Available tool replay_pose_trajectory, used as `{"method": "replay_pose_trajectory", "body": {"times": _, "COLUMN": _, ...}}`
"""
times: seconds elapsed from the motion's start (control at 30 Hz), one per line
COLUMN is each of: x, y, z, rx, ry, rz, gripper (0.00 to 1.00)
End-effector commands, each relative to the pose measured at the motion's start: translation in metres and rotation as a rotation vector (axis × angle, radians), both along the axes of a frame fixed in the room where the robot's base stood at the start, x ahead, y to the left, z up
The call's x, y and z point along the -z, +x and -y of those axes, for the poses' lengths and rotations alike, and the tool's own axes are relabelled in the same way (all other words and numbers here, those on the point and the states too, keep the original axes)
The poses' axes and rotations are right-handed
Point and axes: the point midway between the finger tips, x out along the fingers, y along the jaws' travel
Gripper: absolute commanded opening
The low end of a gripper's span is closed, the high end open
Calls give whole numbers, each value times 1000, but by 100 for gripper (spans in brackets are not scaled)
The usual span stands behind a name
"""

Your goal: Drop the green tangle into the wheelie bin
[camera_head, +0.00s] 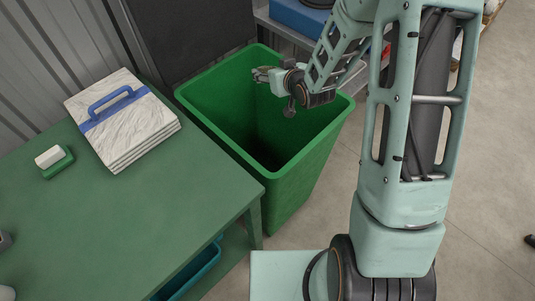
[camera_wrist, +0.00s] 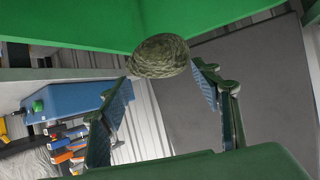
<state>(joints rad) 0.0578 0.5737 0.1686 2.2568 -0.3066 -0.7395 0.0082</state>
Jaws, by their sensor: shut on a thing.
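The green tangle (camera_wrist: 160,56) is a rounded, dark-green, stringy bundle. It sits between the fingertips of my gripper (camera_wrist: 164,78) in the wrist view, and the gripper is shut on it. In the head view my gripper (camera_head: 264,75) is over the open mouth of the green wheelie bin (camera_head: 225,128), toward its far side. I cannot make out the tangle in the head view. A green bin wall (camera_wrist: 70,22) also crosses the top of the wrist view. The bin has no lid over its mouth, and its floor is in dark shadow.
A dark panel (camera_head: 190,35) and shelving with a blue box (camera_head: 300,15) stand behind. Open floor lies right.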

Motion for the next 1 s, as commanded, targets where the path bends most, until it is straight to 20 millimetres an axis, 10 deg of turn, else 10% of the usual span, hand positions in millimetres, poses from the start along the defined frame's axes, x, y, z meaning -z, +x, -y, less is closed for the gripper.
{"method": "replay_pose_trajectory", "body": {"times": 0.5, "x": 25, "y": 0, "z": 0, "rx": 0, "ry": -1, "rz": 2, "gripper": 33}}
{"method": "replay_pose_trajectory", "body": {"times": 0.53, "x": 25, "y": 0, "z": 0, "rx": 0, "ry": -1, "rz": 2, "gripper": 61}}
{"method": "replay_pose_trajectory", "body": {"times": 0.67, "x": 25, "y": 0, "z": 0, "rx": 0, "ry": -1, "rz": 2, "gripper": 76}}
{"method": "replay_pose_trajectory", "body": {"times": 1.0, "x": 24, "y": -1, "z": 1, "rx": 1, "ry": 0, "rz": 1, "gripper": 78}}
